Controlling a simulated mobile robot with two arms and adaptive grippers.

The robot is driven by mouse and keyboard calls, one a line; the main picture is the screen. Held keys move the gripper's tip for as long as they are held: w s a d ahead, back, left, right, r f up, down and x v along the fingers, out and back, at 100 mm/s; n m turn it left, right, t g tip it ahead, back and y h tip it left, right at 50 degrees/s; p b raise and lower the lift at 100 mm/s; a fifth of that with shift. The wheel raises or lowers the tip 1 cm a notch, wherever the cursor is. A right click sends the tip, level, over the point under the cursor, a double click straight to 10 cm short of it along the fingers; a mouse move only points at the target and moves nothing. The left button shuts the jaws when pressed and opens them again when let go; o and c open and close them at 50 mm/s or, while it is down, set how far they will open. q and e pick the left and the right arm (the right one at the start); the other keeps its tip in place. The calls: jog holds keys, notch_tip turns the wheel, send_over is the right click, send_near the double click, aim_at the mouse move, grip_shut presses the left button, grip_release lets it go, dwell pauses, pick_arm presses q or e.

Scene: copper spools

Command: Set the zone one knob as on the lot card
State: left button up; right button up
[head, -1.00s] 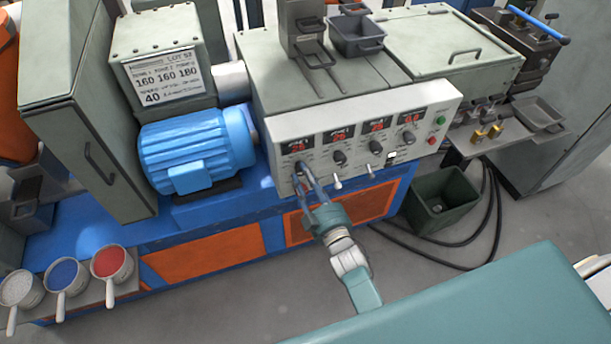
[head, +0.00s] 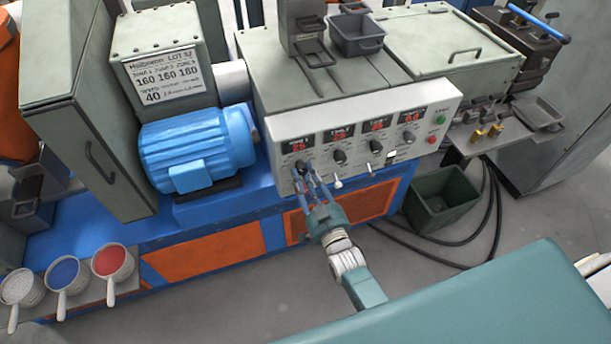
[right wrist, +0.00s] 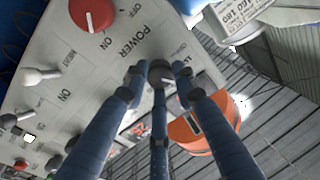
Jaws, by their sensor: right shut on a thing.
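The lot card (head: 163,80) on the grey-green box reads LOT 52, with 160 160 180 in a row and 40 below. The zone one knob (right wrist: 160,72) is a dark knob at the left end of the white control panel (head: 432,104), under the leftmost red display (head: 299,147). My right gripper (head: 304,168) is shut on this knob. In the right wrist view its blue fingers close around the knob, hiding part of its edge. The display's digits are too small to read surely. My left gripper is not in view.
More dark knobs (head: 340,157) sit to the right along the panel, with white toggle levers (head: 338,183) below. The right wrist view shows a red rotary switch (right wrist: 93,12) marked POWER. A green bin (head: 441,200) and black cables lie on the floor at right.

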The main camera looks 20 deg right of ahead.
jog(key=shift+w+r, duration=0.15)
jog(key=shift+r, duration=0.15)
jog(key=o, duration=0.9)
jog(key=shift+o, duration=1.3)
jog(key=shift+f, duration=0.25)
jog(key=s, duration=1.2)
jog(key=shift+d+f, duration=0.25)
jog(key=shift+d, duration=0.1)
jog(key=shift+w, duration=0.1)
